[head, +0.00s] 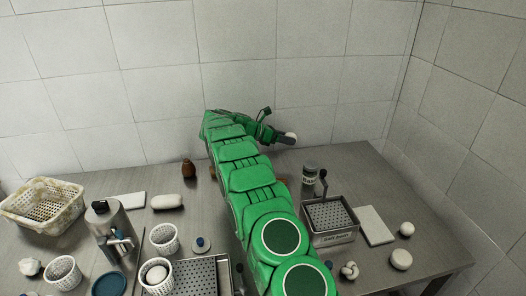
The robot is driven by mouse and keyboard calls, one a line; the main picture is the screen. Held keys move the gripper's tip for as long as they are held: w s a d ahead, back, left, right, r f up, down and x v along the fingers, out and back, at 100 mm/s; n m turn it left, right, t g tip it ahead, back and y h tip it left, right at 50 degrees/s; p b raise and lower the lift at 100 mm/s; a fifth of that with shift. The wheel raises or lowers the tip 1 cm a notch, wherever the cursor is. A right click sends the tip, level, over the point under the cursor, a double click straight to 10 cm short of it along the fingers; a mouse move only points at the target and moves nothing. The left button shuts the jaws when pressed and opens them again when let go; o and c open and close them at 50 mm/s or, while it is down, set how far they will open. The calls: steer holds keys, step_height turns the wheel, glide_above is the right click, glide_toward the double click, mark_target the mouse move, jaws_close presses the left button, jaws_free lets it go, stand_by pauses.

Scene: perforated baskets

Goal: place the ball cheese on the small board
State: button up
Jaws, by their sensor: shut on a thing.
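My gripper (284,137) is raised at the far side of the table, near the back wall. It is shut on a whitish rounded thing (291,138), which looks like the ball cheese; only a small part shows. My arm hides the middle of the table.
A metal box with a perforated top (331,218) stands near a jar (309,174). White round items (401,260) lie at the right. A perforated basket (43,205), metal pot (112,232), white oblong item (167,201) and brown bottle (189,168) stand left.

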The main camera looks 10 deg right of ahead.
step_height(320, 180, up, 7)
steer(key=a+r+n+t+y, duration=0.1)
steer(key=a+n+t, duration=0.45)
steer(key=a, duration=2.25)
steer(key=n+t+y, duration=0.5)
steer(key=n+t, duration=0.1)
glide_above(128, 204)
step_height(128, 204, down, 5)
steer(key=shift+m, duration=0.25)
steer(key=shift+w+f, duration=0.15)
steer(key=shift+f, duration=5.3)
steer(key=shift+f, duration=0.15)
steer(key=o, duration=1.1)
steer(key=shift+c, duration=0.2)
